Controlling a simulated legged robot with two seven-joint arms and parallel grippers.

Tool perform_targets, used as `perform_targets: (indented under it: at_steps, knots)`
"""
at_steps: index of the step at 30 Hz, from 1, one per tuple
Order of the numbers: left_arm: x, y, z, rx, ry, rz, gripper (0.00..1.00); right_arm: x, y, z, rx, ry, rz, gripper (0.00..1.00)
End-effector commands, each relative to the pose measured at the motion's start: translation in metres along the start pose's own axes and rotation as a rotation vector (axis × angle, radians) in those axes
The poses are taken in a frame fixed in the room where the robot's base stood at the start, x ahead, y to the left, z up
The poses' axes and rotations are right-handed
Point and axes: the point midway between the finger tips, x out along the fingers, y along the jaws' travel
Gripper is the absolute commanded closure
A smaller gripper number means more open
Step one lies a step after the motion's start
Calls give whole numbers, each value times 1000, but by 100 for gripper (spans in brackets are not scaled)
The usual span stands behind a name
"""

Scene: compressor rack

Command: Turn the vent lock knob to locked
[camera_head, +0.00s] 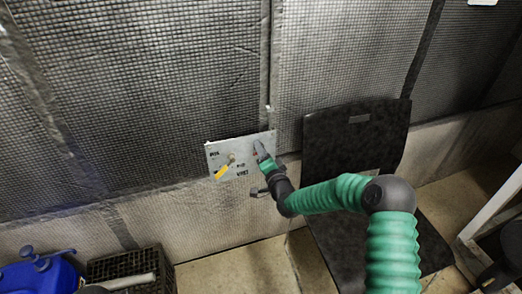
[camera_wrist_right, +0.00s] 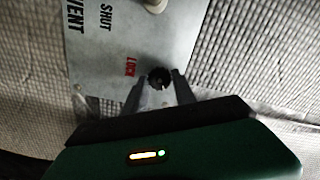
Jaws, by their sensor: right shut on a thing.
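A pale metal panel (camera_head: 214,152) is on the padded wall, with a yellow lever (camera_head: 222,172) at its left part. In the right wrist view the panel (camera_wrist_right: 95,60) carries the words VENT and SHUT in black and LOCK in red. The small dark vent lock knob (camera_wrist_right: 159,75) is beside the red LOCK label. My right gripper (camera_head: 257,146) is at the panel's right part, its fingers shut on the knob from both sides. The fingers partly cover the knob, and its turn angle cannot be told. My left gripper is not in view.
A black folding seat or board (camera_head: 350,140) stands against the wall right of the panel, close to my right arm. A blue container (camera_head: 40,275) and a black crate (camera_head: 125,266) are at the lower left. A white frame (camera_head: 490,215) is at the far right.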

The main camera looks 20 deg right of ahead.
Motion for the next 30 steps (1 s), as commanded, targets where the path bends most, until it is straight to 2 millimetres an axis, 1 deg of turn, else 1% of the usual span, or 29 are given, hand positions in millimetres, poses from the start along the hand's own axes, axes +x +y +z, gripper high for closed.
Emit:
perform_targets:
  at_steps: [1,9,18,24,30]
  knots:
    - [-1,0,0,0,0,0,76,-1,4,-2,43,2,7,100]
    - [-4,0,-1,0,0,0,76,-1,5,-2,296,4,7,100]
    - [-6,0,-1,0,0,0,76,-1,6,0,526,4,9,100]
    - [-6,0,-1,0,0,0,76,-1,7,0,621,3,10,100]
    - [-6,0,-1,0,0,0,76,-1,8,1,667,3,12,100]
